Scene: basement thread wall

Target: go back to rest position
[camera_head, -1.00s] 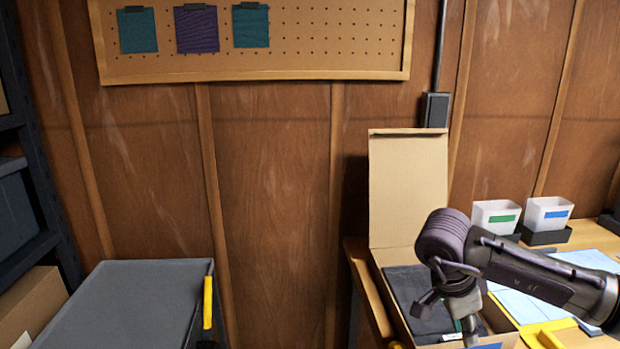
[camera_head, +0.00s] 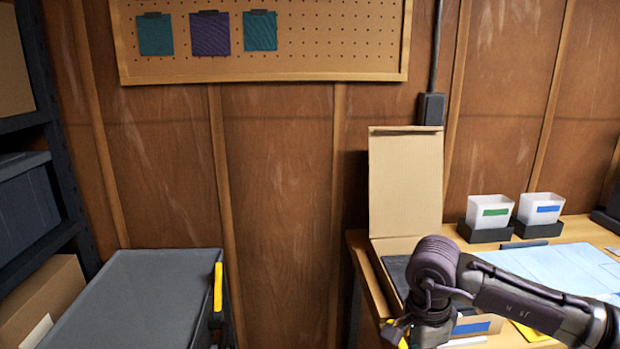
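My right arm comes in from the right over the wooden workbench (camera_head: 578,232). Its gripper (camera_head: 402,334) points down at the bottom edge of the view, in front of the open cardboard box (camera_head: 404,186). The fingertips are cut off or hidden, so I cannot tell whether it is open or shut. The arm hides most of the box's inside; a dark item (camera_head: 396,272) shows in it. My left gripper is not in view.
Two white bins, one with a green label (camera_head: 489,211) and one with a blue label (camera_head: 540,208), stand at the back of the bench beyond light blue sheets (camera_head: 545,262). A grey-topped cart (camera_head: 140,295) and a dark shelf (camera_head: 50,150) are at the left.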

